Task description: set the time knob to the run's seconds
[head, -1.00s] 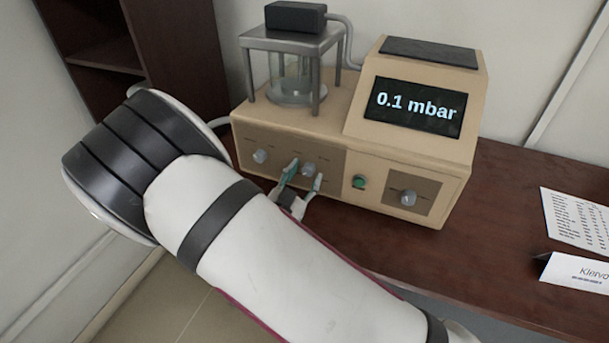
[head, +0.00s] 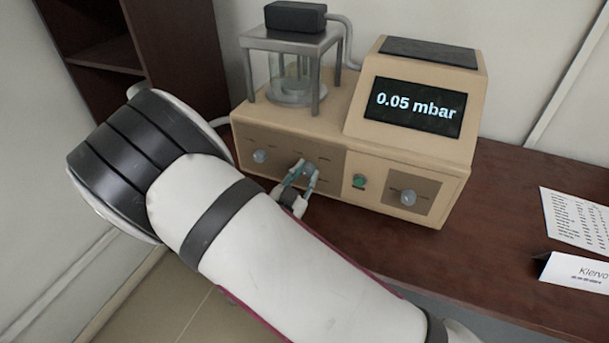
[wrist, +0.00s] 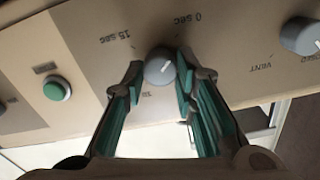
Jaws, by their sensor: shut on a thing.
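The time knob (head: 311,167) is a grey round knob on the front panel of the beige machine (head: 405,155). In the wrist view, the time knob (wrist: 159,69) has a pale pointer line slanting up to the right. "15 sec" and "0 sec" labels sit beyond it; another label below is partly hidden. My gripper (head: 303,177) is shut on this knob, with one teal finger on each side. The wrist view shows my gripper (wrist: 159,79) from behind. The display (head: 417,105) reads 0.05 mbar.
A second grey knob (head: 260,156) is left of the held one, near a "VENT" label. A green button (head: 359,181) and another knob (head: 408,197) are to the right. A glass chamber (head: 292,78) stands on top. A printed sheet (head: 577,226) and name card (head: 578,270) lie right.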

